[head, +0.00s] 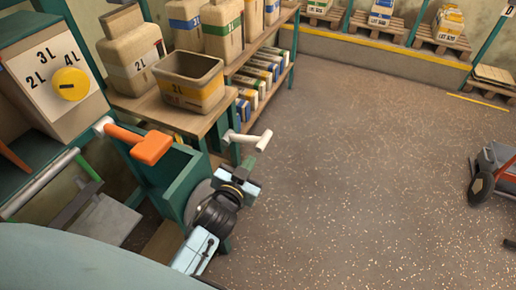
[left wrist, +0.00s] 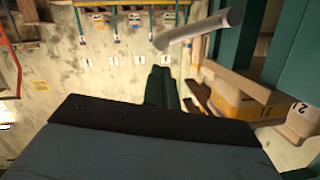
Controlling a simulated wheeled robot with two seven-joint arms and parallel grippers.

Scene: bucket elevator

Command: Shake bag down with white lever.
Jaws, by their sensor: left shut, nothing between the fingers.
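The white lever (head: 250,139) is a pale rod on the teal machine frame (head: 180,185), to the right of an orange lever (head: 148,145). It shows large at the top of the left wrist view (left wrist: 200,28). My left gripper (head: 246,164) is just below the white lever in the head view, shut and empty. Its dark green fingers also show in the left wrist view (left wrist: 161,80), with a visible gap to the lever in that picture. I cannot make out a bag at the machine. My right gripper is not in view.
A bench (head: 205,118) behind the levers holds a tan bin (head: 192,95) and several jugs. A panel with a yellow knob (head: 70,84) stands at the left. Sacks (head: 448,22) lie on pallets at the back. The floor (head: 360,170) is open to the right; a cart (head: 495,172) stands at the edge.

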